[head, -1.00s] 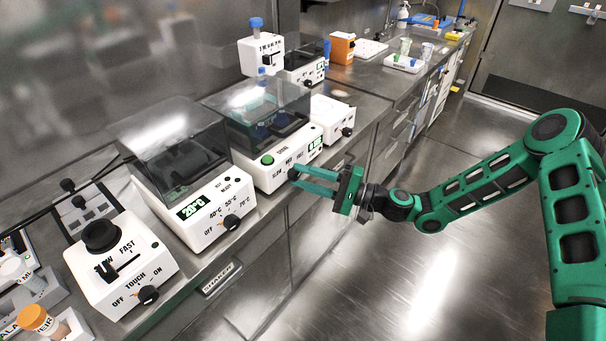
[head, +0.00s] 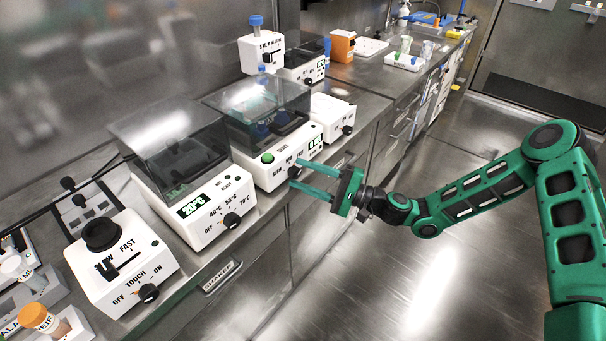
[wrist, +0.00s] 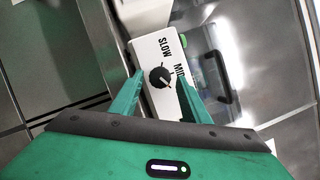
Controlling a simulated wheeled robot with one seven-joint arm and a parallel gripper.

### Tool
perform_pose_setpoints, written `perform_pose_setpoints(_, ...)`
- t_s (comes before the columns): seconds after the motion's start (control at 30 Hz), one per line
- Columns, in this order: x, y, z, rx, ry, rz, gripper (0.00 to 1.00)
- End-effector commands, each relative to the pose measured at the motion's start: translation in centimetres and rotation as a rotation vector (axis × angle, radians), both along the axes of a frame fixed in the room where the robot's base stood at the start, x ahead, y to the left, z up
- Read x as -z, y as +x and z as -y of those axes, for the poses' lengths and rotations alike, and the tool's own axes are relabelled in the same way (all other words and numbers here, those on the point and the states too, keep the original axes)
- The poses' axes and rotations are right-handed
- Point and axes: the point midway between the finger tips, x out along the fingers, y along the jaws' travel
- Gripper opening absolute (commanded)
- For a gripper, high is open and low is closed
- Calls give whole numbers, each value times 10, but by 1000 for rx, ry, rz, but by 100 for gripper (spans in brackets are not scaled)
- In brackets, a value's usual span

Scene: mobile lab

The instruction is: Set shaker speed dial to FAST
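The shaker (head: 271,178) is a white box with a clear lid, a green button and a green display. It stands on the bench in the middle of the head view. Its black speed dial (head: 294,172) is on the front panel, and also shows in the wrist view (wrist: 160,77) beside the words SLOW and MID. The FAST label is hidden there. A pale mark on the dial points to the lower right in the wrist view. My gripper (head: 297,172) is open, its green fingers (wrist: 160,85) on either side of the dial with gaps to it.
A heater box (head: 205,215) with a 20°C display and its own knob stands left of the shaker, and a vortex mixer (head: 120,265) farther left. A smaller white device (head: 332,112) stands close on the right. The floor in front is clear.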

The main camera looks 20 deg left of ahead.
Motion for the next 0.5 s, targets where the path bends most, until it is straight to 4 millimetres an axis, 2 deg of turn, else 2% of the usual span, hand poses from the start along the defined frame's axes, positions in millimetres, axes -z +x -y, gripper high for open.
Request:
perform_pose_setpoints(0.33,1,-1,3,-2,-2,-1,45)
perform_pose_setpoints(0.5,5,0,24,1,-3,-1,45)
